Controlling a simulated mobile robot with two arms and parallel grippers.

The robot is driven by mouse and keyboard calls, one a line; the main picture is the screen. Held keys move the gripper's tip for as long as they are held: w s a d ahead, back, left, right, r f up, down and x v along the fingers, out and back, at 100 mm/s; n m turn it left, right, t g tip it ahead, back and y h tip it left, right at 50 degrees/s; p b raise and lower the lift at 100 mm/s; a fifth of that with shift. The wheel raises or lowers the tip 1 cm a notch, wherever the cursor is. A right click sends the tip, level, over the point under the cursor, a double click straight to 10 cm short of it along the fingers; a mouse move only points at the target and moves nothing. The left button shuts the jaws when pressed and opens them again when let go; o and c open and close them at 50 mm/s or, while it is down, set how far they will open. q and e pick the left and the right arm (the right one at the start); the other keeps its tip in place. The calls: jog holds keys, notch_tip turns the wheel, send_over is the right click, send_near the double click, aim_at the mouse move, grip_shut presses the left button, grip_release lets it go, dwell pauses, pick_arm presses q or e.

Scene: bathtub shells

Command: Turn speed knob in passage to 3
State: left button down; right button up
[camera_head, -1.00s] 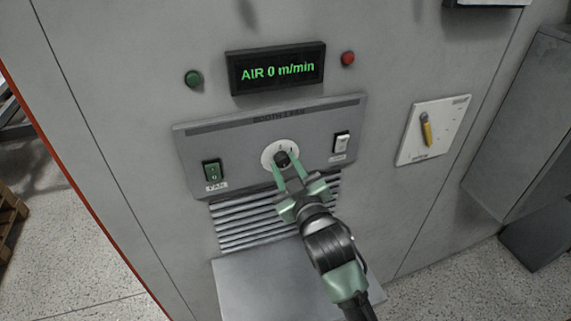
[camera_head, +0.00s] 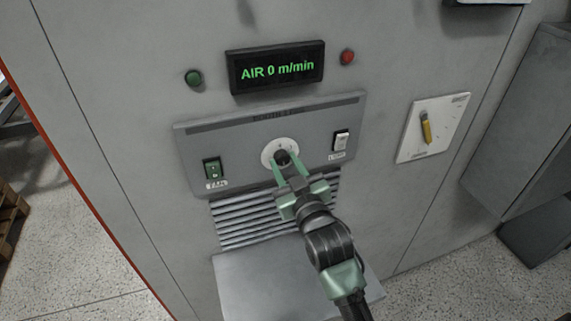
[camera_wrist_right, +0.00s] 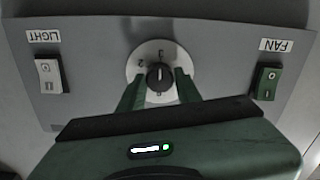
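The speed knob (camera_head: 282,157) is a small dark knob on a round white dial (camera_head: 268,149) in the middle of the grey panel. In the right wrist view the knob (camera_wrist_right: 160,77) sits on its dial (camera_wrist_right: 152,52), whose small numerals appear upside down. I cannot read its setting surely. My right gripper (camera_head: 289,170) has its green fingers on either side of the knob; in the wrist view the gripper (camera_wrist_right: 160,84) looks open around it, with little gap. Contact is unclear. The display (camera_head: 277,67) reads "AIR 0 m/min". My left gripper is out of view.
The green FAN switch (camera_head: 212,168) is left of the dial and the white LIGHT switch (camera_head: 340,141) right of it. Vent slats (camera_head: 240,222) and a grey shelf (camera_head: 262,285) lie below. A yellow-handled selector (camera_head: 426,128) is on a white plate at right.

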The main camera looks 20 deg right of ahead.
jog(key=o, duration=0.3)
jog(key=s+b, duration=0.2)
jog(key=s, duration=0.5)
jog(key=shift+s+b, duration=0.35)
jog(key=shift+s, duration=0.05)
jog(key=shift+d, duration=0.1)
